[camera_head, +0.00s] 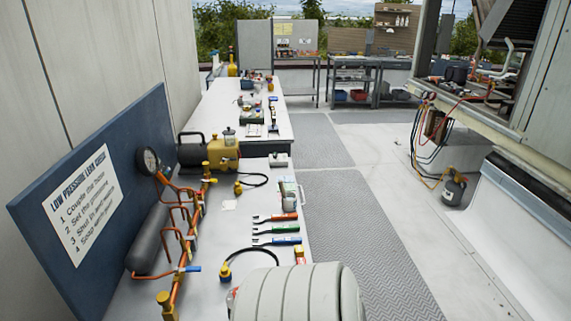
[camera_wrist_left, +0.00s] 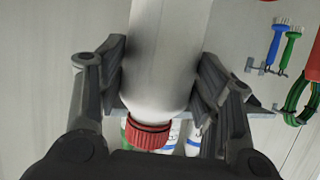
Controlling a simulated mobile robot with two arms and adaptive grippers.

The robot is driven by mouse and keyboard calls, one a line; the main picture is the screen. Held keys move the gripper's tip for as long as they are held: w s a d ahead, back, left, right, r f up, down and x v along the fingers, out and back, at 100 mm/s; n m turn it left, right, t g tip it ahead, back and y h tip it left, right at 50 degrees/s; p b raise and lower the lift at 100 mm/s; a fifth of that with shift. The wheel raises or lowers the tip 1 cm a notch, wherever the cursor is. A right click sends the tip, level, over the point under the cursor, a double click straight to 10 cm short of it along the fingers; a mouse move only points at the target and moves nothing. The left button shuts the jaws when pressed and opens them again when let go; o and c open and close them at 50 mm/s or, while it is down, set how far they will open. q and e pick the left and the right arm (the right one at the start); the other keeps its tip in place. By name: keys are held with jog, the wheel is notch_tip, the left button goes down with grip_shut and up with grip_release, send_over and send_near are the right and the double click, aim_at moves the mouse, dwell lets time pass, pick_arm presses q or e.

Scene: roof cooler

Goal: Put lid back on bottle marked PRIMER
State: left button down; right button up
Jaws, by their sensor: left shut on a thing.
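My left gripper (camera_wrist_left: 160,78) shows in the left wrist view. Its two dark fingers are closed on either side of a white bottle (camera_wrist_left: 167,50). A red ridged lid (camera_wrist_left: 147,133) is at the bottle's end towards the bottom of the picture. The part of the bottle facing me shows no lettering, so I cannot tell whether it is the one marked PRIMER. Parts of other white bottles (camera_wrist_left: 192,140) with coloured markings show behind the lid, mostly hidden. Neither gripper shows in the head view, and my right gripper is in no view.
Brushes (camera_wrist_left: 290,45) and a green coil (camera_wrist_left: 298,100) hang near the right edge of the wrist view. The head view shows a long workbench (camera_head: 262,215) with hand tools (camera_head: 278,229), copper pipework (camera_head: 185,240) and a yellow pump (camera_head: 222,153). Grey floor (camera_head: 400,190) right of it is open.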

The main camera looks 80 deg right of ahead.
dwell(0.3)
pick_arm(q)
jog(key=w+a+f+n+g+y, duration=0.2)
jog(key=a+f+n+g+y, duration=0.1)
jog(key=a+f, duration=0.6)
notch_tip(320, 180, down, 3)
jog(key=shift+n+y, duration=0.6)
jog(key=shift+n, duration=0.3)
